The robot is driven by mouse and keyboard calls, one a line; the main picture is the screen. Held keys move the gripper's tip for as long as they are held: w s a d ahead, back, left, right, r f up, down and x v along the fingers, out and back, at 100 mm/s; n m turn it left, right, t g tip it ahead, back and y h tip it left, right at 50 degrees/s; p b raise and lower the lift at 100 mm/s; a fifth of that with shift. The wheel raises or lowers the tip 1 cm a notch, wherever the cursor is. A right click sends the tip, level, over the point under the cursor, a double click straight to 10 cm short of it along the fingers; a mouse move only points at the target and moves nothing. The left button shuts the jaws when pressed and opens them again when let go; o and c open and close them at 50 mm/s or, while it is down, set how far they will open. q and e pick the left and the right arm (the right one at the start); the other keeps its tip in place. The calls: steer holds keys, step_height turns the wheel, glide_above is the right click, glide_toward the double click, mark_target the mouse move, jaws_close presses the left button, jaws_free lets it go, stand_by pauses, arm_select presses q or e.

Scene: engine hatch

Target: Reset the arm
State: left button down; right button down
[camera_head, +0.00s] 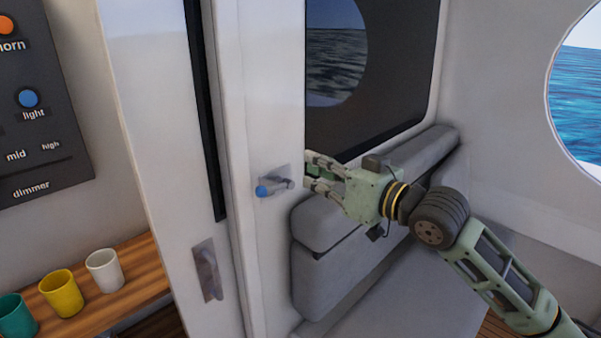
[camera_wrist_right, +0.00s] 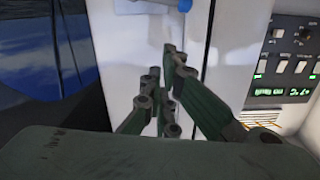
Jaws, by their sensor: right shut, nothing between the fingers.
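My right gripper (camera_head: 312,172) is shut and empty, its arm coming in from the lower right in the head view. Its fingertips are close to the edge of a white door panel, just right of a small latch with a blue knob (camera_head: 263,191). In the right wrist view the fingers (camera_wrist_right: 170,75) come together in front of a white panel. The blue knob (camera_wrist_right: 185,4) shows at the top edge there, apart from the fingers. I cannot tell whether a fingertip touches the panel. My left gripper is not in view.
A grey cushioned seat (camera_head: 330,255) stands behind the gripper. A wooden shelf (camera_head: 140,262) at the left holds a teal, a yellow and a white cup. A dark control panel (camera_head: 35,110) hangs above. A recessed handle (camera_head: 208,270) is on the nearer white panel.

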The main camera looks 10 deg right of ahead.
steer(key=shift+s+d, duration=0.25)
steer(key=shift+s, duration=0.2)
